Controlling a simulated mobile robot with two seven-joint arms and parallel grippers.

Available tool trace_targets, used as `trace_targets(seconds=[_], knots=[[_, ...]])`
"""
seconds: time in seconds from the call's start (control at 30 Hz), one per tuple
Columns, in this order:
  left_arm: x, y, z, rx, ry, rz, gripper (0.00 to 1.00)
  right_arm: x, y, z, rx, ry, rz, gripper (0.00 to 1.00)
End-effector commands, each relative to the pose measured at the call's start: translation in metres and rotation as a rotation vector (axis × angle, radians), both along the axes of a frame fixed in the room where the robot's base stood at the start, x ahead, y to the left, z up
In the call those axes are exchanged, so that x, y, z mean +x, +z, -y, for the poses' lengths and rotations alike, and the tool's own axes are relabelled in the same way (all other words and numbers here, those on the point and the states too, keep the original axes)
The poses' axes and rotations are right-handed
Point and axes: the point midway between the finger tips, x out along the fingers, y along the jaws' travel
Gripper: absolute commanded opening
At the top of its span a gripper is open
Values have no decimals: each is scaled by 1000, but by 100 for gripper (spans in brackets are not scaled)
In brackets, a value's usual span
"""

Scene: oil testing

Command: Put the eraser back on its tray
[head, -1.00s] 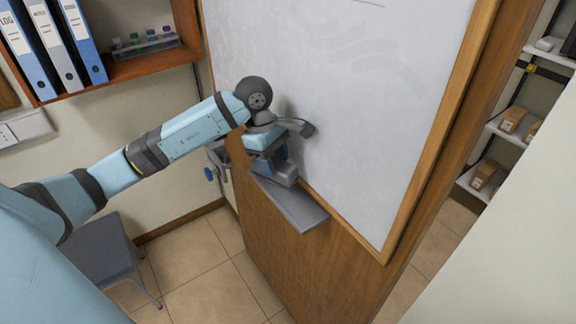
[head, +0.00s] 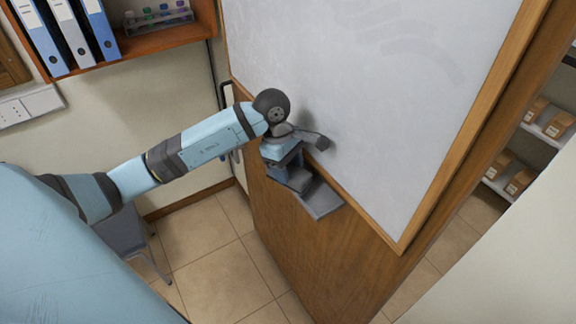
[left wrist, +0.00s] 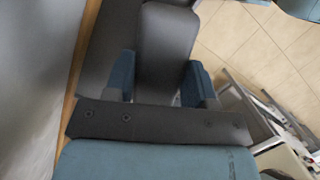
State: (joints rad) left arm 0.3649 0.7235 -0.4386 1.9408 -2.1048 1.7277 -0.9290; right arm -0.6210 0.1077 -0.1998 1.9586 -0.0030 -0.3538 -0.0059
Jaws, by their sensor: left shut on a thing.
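The eraser (head: 297,179) is a dark grey block held over the far-left part of the grey tray (head: 326,201), low against the whiteboard. My left gripper (head: 289,170) is shut on it from above. In the left wrist view the left gripper's two blue fingers (left wrist: 160,84) sit on either side of the dark eraser (left wrist: 166,42). The tray (left wrist: 114,45) shows beside and behind it there. I cannot tell whether the eraser's underside touches the tray. The near-right part of the tray is bare. My right gripper is in neither view.
The whiteboard (head: 400,95) rises just behind the gripper, in a wooden frame. A shelf (head: 150,40) with binders and a rack of vials is at the upper left. A grey chair (head: 128,235) stands below my left arm. Tiled floor (head: 225,270) lies open below the tray.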

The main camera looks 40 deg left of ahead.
Motion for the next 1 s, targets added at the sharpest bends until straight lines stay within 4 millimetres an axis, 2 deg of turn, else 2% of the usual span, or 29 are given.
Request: trace_targets(seconds=[0.07, 0.1, 0.2, 0.47, 0.63, 0.67, 1.0], knots=[[0, -5, 0, 1, 0, 1, 25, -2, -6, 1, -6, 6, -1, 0], [0, -3, 0, 0, 0, 0, 57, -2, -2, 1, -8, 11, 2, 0], [0, -2, 0, 0, 0, 0, 76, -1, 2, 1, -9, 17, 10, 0], [0, -2, 0, 0, 0, 0, 76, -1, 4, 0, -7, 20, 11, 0], [0, 9, 0, -2, 0, -1, 76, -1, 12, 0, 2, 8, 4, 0], [1, 9, -2, 1, 0, 3, 76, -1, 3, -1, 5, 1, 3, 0], [-1, 80, -20, 3, 0, 5, 76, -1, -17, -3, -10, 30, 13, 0]])
